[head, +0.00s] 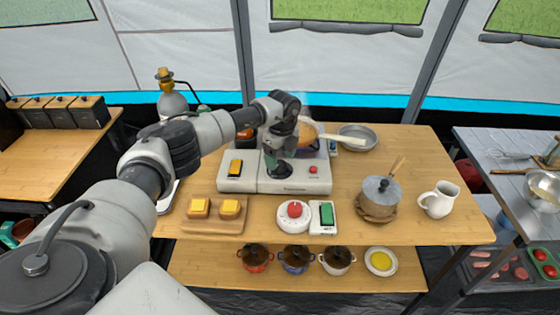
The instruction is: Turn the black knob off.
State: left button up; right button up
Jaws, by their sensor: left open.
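The black knob (283,169) is on the sloped front of a white camping stove (256,184), in the middle of the wooden table. My left arm reaches in from the left, and my left gripper (273,160) points down just over the knob. The gripper is open, with its fingers close to the knob's left and upper side. I cannot tell whether they touch it, and the gripper hides part of the stove behind it. A pan (309,135) sits on the burner, partly behind the gripper. My right gripper is not in view.
The stove front also has a yellow switch (235,168) and a red button (313,170).

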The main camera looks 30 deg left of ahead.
pick_arm(q)
jog(key=shift+f, duration=1.25)
jog(key=c, duration=0.9)
